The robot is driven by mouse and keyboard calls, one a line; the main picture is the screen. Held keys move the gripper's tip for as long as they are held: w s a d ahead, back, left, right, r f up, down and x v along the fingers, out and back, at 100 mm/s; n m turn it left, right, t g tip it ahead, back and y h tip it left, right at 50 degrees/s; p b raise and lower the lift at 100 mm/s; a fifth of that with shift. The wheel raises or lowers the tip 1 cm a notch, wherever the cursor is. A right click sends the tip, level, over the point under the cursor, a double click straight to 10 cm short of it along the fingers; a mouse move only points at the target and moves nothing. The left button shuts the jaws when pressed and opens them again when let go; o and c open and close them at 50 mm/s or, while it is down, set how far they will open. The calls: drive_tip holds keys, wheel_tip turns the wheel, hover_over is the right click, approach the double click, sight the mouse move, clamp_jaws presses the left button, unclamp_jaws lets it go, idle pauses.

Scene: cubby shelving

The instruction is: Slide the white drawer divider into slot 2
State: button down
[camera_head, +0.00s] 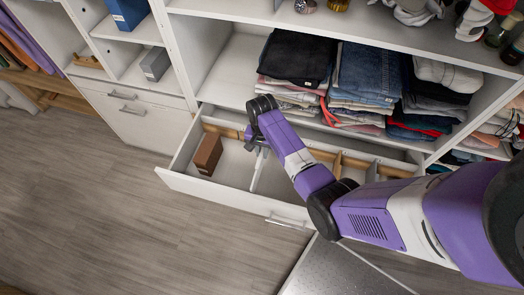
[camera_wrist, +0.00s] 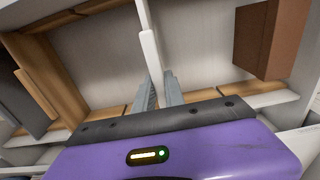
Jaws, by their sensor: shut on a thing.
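The white drawer divider (camera_head: 258,171) is a thin panel standing on edge in the open white drawer (camera_head: 232,198). In the wrist view the divider (camera_wrist: 149,47) shows as a narrow white strip between my fingers. My gripper (camera_head: 259,146) is over the left half of the drawer; in the wrist view its two grey fingers (camera_wrist: 160,92) are shut on the divider. Wooden slotted rails (camera_head: 325,155) run along the drawer's back side. I cannot read slot numbers or tell whether the divider's ends are in a slot.
A brown box (camera_head: 207,154) lies at the drawer's left end; it also shows at the right of the wrist view (camera_wrist: 270,38). Folded jeans (camera_head: 366,75) and other clothes fill the shelf behind the drawer. The floor (camera_head: 95,215) at left is clear.

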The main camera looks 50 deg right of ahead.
drive_tip(key=shift+f+b, duration=3.05)
drive_tip(key=shift+f, duration=1.05)
drive_tip(key=c, duration=1.3)
unclamp_jaws()
drive_tip(key=shift+r, duration=0.15)
wheel_tip(320, 180, up, 8)
drive_tip(key=shift+f, duration=0.2)
